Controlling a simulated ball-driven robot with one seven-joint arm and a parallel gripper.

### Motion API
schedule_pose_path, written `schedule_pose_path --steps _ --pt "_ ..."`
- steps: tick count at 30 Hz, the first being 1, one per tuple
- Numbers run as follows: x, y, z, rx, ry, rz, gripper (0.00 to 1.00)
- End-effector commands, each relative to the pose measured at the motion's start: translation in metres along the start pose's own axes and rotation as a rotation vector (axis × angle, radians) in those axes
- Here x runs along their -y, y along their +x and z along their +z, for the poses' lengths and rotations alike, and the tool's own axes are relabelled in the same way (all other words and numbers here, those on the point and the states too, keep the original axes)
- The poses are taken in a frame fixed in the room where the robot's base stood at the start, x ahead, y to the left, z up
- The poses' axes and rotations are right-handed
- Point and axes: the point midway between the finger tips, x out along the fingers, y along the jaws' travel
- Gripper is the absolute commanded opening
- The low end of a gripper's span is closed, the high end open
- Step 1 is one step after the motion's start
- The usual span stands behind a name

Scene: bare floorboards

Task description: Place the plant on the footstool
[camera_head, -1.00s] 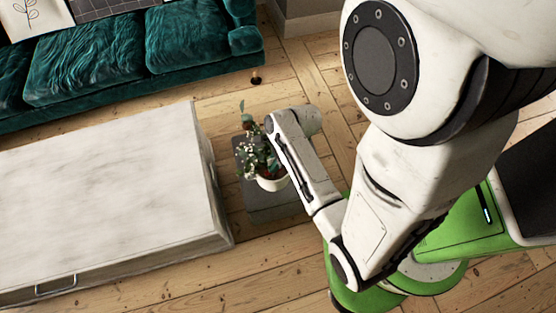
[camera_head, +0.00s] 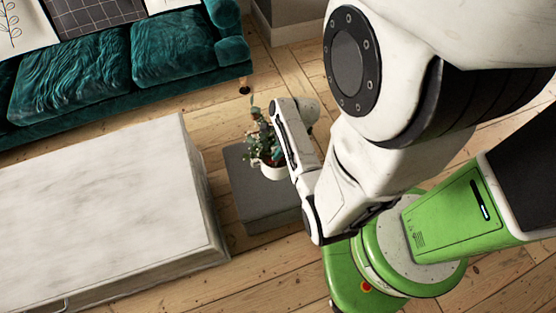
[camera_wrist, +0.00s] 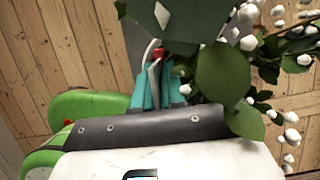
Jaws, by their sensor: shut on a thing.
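The plant has green leaves, small white flowers and a white pot (camera_head: 272,171). In the head view it is seen over the upper right part of the grey, block-shaped footstool (camera_head: 262,212). I cannot tell whether the pot touches the footstool's top or hangs above it. In the wrist view, leaves (camera_wrist: 222,72) and white flowers fill the upper right, close to my gripper (camera_wrist: 160,72). Its teal fingers are shut on the plant; leaves partly hide the grip.
A white marble-look coffee table (camera_head: 110,205) stands close to the left of the footstool, with a narrow gap. A teal sofa (camera_head: 120,65) is at the back left. Bare floorboards (camera_head: 285,75) lie open behind the footstool.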

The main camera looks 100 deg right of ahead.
Motion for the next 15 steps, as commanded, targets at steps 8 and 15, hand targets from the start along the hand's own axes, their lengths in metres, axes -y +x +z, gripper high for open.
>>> schedule_pose_path --steps 8,15 --pt "0.027 0.027 -0.02 0.0 -0.001 -0.003 0.0" --pt "0.035 0.035 -0.025 0.0 -0.002 -0.003 0.0"
